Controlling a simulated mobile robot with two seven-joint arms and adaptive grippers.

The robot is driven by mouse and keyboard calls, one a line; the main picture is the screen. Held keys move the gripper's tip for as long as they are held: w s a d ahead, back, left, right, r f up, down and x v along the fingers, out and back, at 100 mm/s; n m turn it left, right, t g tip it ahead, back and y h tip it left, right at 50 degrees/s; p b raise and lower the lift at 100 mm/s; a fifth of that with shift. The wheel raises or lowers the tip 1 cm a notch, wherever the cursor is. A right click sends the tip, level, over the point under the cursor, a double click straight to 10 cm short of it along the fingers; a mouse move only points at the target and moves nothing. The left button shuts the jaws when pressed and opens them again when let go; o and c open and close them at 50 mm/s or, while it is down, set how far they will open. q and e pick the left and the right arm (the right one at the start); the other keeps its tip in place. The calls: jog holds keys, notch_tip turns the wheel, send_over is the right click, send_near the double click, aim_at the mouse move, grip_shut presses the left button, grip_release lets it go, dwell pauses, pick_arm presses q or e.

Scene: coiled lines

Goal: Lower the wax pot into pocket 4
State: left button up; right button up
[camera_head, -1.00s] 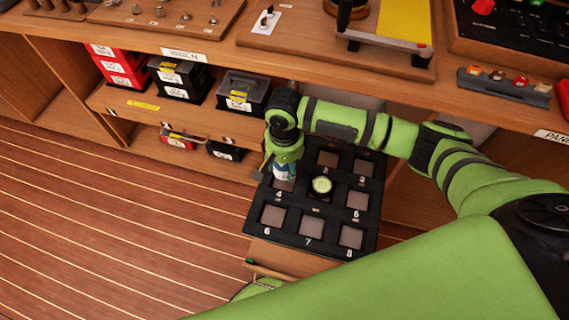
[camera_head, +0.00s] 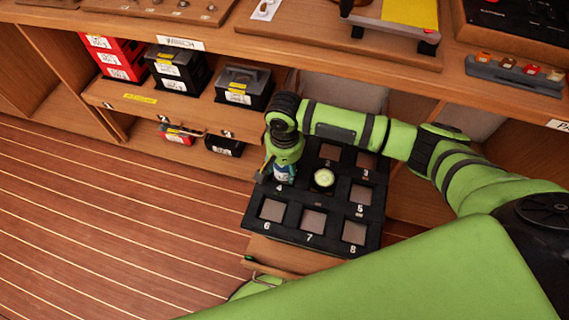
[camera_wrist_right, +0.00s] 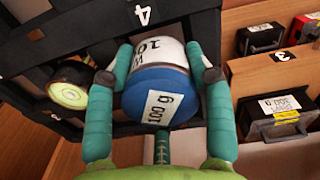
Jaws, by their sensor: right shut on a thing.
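The wax pot (camera_wrist_right: 157,95), white-bodied with a blue lid marked 100 g, is between the two fingers of my right gripper (camera_wrist_right: 160,78), which is shut on it. In the head view the pot (camera_head: 284,172) is at pocket 4 of the black rack (camera_head: 290,232), just behind the printed 4. My right gripper (camera_head: 284,164) points down there, covering most of the pocket. I cannot tell how deep the pot sits.
A jar with a pale green top (camera_head: 323,178) stands in the rack's middle, right of the pot. Several other pockets look empty. Black boxes (camera_head: 245,88) and red boxes (camera_head: 116,55) stand on the shelf at left. The worktop edge (camera_head: 300,64) runs behind the arm.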

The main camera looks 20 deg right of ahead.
jog(key=shift+f, duration=0.5)
jog(key=o, duration=1.3)
jog(key=shift+r, duration=0.25)
notch_tip(320, 180, up, 12)
jog(key=shift+f, duration=0.25)
